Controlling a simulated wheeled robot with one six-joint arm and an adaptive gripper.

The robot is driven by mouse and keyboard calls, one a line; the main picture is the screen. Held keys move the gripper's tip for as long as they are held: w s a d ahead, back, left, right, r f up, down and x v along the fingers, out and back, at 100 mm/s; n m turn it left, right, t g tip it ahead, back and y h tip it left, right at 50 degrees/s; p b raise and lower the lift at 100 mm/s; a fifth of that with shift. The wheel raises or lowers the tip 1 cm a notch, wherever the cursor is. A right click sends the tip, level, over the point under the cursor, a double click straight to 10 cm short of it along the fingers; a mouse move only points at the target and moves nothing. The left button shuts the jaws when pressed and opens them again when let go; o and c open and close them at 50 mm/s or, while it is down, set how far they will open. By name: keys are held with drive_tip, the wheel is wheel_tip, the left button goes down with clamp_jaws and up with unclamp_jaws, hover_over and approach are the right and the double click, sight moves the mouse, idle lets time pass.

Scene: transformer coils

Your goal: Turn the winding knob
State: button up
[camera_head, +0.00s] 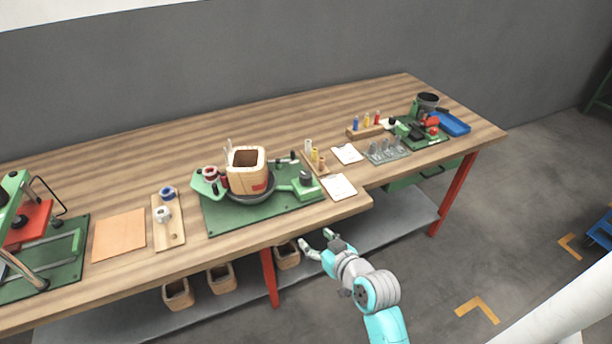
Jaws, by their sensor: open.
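A winding fixture stands on a green base plate (225,222) in the middle of the bench. It carries a hollow square wooden coil form (247,178) on a dark round turntable (252,195). A small dark knob (305,176) sits on the green block at the fixture's right; it looks like the winding knob, but it is too small to be certain. My gripper (315,238) is open and empty. In the picture it is in front of the bench's front edge, below and to the right of the fixture, apart from the knob.
The wooden bench (120,160) has a cut-out front edge near my gripper. Spools (163,213) and a tan sheet (119,235) lie left; white cards (339,187), a peg rack (387,150) and a blue tray (452,123) lie right. Wooden forms (222,278) stand below.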

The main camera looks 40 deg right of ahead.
drive_tip(key=n, duration=0.1)
approach(307, 176)
drive_tip(key=shift+y, duration=0.4)
drive_tip(key=x, duration=1)
drive_tip(key=shift+w+d+f, duration=0.1)
drive_tip(key=shift+w+d, duration=0.2)
drive_tip(key=shift+c, duration=0.2)
drive_tip(key=c, duration=1.1)
